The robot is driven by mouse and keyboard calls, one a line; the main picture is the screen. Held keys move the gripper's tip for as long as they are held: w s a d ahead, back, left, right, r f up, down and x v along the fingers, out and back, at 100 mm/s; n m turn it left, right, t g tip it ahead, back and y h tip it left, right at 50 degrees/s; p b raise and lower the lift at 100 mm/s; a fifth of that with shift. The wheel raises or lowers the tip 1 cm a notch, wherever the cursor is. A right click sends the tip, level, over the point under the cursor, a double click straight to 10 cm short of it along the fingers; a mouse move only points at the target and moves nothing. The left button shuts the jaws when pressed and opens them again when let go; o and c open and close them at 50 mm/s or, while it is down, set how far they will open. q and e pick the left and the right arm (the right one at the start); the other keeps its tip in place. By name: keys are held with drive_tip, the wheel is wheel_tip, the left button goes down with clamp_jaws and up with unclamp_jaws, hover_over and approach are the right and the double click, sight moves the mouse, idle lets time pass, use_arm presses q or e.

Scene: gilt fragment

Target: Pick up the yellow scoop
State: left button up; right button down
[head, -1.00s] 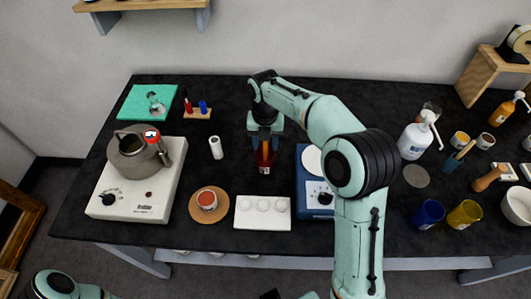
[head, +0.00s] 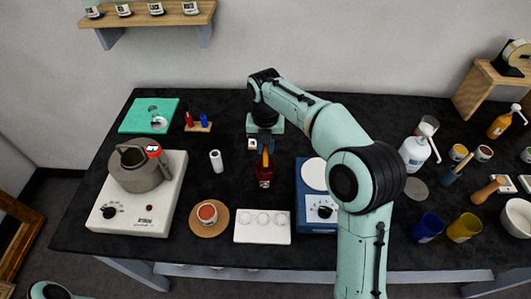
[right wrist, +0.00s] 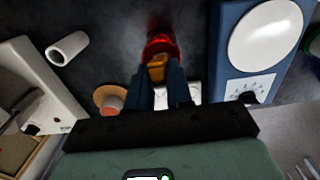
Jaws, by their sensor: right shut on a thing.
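The yellow scoop (head: 265,157) is held upright between the fingers of my right gripper (head: 265,146), near the middle of the table. Its lower end meets the dark red glass jar (head: 265,178) in the picture; I cannot tell if the tip is still inside. In the right wrist view the scoop (right wrist: 157,68) sits between the blue fingers (right wrist: 158,80), and the red jar (right wrist: 160,44) is just beyond it. My left gripper is out of view.
A white tray (head: 247,237) stands in front of the jar. A blue scale (head: 306,216) is close on its right. A white cylinder (head: 216,161) and a cork coaster (head: 219,227) with a small cup are to the left, and a grey kettle (head: 135,178) further left.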

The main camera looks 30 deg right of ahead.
use_arm(q)
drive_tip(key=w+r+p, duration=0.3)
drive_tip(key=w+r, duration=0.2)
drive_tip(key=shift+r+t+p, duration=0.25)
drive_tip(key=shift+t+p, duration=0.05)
drive_tip(key=shift+p, duration=0.1)
use_arm(e)
wheel_tip(320, 180, up, 15)
drive_tip(key=shift+r, duration=0.2)
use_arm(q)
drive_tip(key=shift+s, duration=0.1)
use_arm(e)
drive_tip(key=shift+f, duration=0.1)
idle(1.2)
